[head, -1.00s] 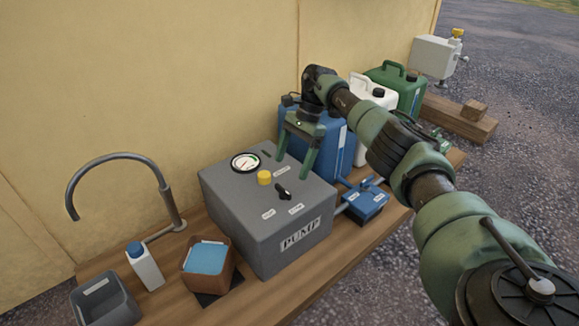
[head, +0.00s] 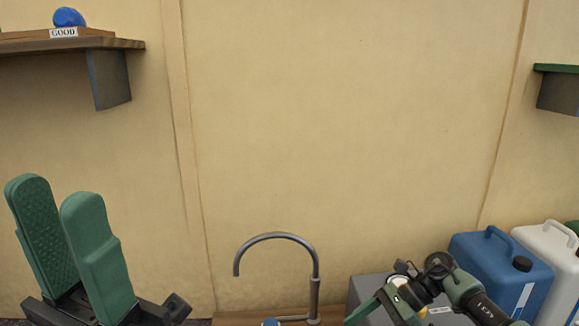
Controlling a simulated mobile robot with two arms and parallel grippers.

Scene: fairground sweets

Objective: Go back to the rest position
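My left gripper (head: 54,190) stands large at the lower left of the head view, its two green fingers pointing up. The fingers are apart with nothing between them. My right gripper (head: 380,316) is at the lower right, in front of the grey pump box (head: 368,288). Its green fingers are spread and point down and left; I see nothing held. Their tips are close to the bottom edge of the picture, and I cannot tell whether they touch the box.
A curved grey tap (head: 316,285) rises between my grippers. A blue canister (head: 490,262) and a white canister (head: 550,250) stand at the right. A wooden shelf (head: 120,44) with a GOOD sign and blue object is upper left; another shelf (head: 558,92) is at the right edge.

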